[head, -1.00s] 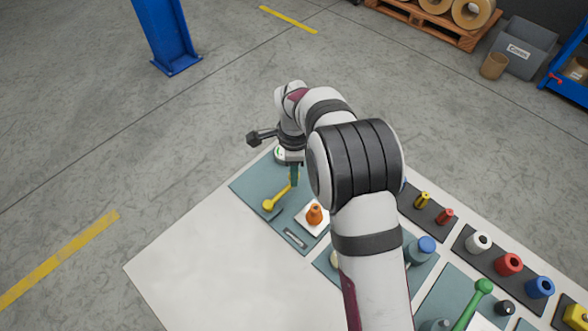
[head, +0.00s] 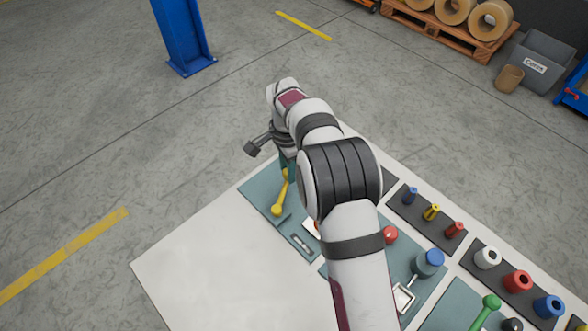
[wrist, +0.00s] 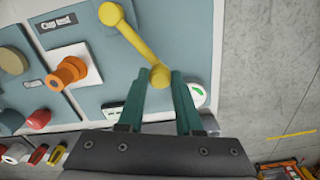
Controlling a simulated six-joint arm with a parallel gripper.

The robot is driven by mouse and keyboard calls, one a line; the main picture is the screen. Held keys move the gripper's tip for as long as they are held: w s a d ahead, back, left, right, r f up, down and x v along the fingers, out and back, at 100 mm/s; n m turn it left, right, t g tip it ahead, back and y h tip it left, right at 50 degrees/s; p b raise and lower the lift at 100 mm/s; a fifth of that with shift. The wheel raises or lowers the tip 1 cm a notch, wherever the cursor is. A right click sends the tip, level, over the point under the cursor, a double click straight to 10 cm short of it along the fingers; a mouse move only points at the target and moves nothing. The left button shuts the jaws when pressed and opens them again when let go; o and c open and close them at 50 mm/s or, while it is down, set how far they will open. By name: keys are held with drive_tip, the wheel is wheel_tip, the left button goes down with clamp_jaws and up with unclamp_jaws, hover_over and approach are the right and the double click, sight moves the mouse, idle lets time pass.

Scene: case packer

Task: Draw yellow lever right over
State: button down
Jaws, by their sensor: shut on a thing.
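The yellow lever (head: 280,200) stands on a blue-grey panel (head: 262,190) at the far left part of the board. In the wrist view the yellow lever (wrist: 135,42) is a slanted bar with a round ball at each end. My gripper (wrist: 160,82) has its two green fingers on either side of the lower ball and is shut on it. In the head view my gripper (head: 287,166) is at the lever's far end, partly hidden by my arm. The lever's near ball is clear of the fingers.
An orange knob (wrist: 68,73) on a white plate stands beside the lever. A white round-ended part with a green mark (wrist: 197,93) is close to the right finger. A red knob (head: 389,235) and a blue-topped knob (head: 433,258) stand right of my arm. The board's left front is bare.

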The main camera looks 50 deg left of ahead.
drive_tip(key=shift+s+a+n, duration=0.25)
drive_tip(key=shift+a+n, duration=0.2)
drive_tip(key=shift+n, duration=0.05)
drive_tip(key=shift+a+r, duration=0.1)
drive_tip(key=c, duration=0.6)
unclamp_jaws()
wheel_tip(320, 180, up, 16)
drive_tip(key=shift+f, duration=0.15)
